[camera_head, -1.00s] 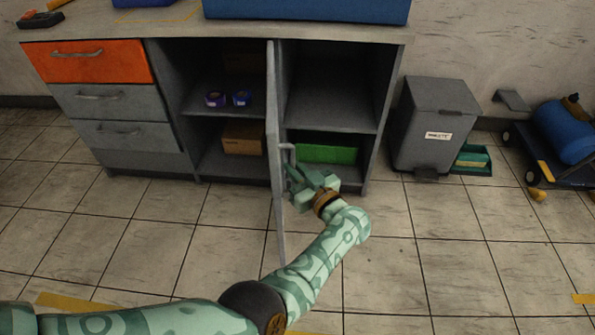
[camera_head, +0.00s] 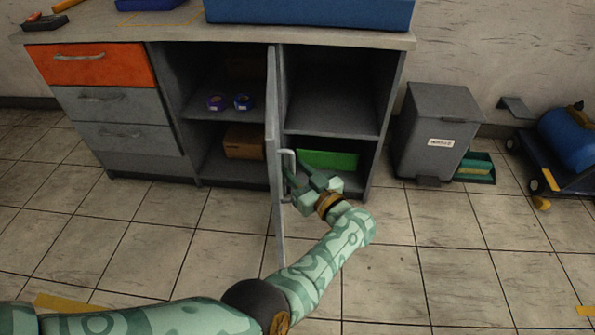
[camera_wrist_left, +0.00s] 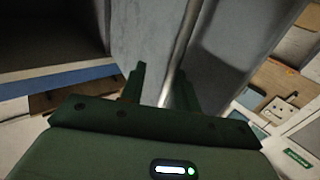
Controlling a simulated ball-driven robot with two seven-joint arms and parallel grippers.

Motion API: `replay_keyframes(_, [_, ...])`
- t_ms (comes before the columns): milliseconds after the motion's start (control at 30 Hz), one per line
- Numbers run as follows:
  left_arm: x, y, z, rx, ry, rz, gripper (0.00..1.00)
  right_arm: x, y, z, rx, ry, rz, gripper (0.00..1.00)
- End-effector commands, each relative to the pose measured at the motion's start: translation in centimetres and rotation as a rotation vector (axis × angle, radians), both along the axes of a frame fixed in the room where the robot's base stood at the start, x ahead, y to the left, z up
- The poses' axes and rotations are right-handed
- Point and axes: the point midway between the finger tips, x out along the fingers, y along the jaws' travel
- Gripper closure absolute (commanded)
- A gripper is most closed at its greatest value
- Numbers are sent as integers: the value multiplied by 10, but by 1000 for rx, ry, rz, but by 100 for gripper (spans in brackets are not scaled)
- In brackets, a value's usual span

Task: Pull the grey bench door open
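The grey bench door (camera_head: 273,150) stands swung out from the bench, seen nearly edge-on in the head view. Its light handle (camera_head: 290,160) is on the right-hand face. My left gripper (camera_head: 302,182) is at the lower part of the handle. In the left wrist view, the two dark fingers (camera_wrist_left: 160,88) stand apart, with the pale handle bar (camera_wrist_left: 176,65) running between them near the right finger. The door face (camera_wrist_left: 140,35) fills the space behind them. I cannot tell whether a finger touches the bar. My right gripper is not in view.
The bench's open shelves hold blue tape rolls (camera_head: 228,102), a cardboard box (camera_head: 243,141) and a green box (camera_head: 328,159). A grey bin (camera_head: 437,130) stands right of the bench, then a cart with a blue cylinder (camera_head: 568,138).

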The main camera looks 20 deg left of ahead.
Motion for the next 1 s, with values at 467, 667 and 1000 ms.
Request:
replay_keyframes(467, [-31, -52, 2, 2, 0, -4, 68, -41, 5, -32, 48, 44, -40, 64])
replay_keyframes(667, [-50, -82, -4, 2, -1, -1, 68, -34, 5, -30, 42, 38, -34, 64])
replay_keyframes(1000, [-79, -130, -4, 1, 0, 1, 68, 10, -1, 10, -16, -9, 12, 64])
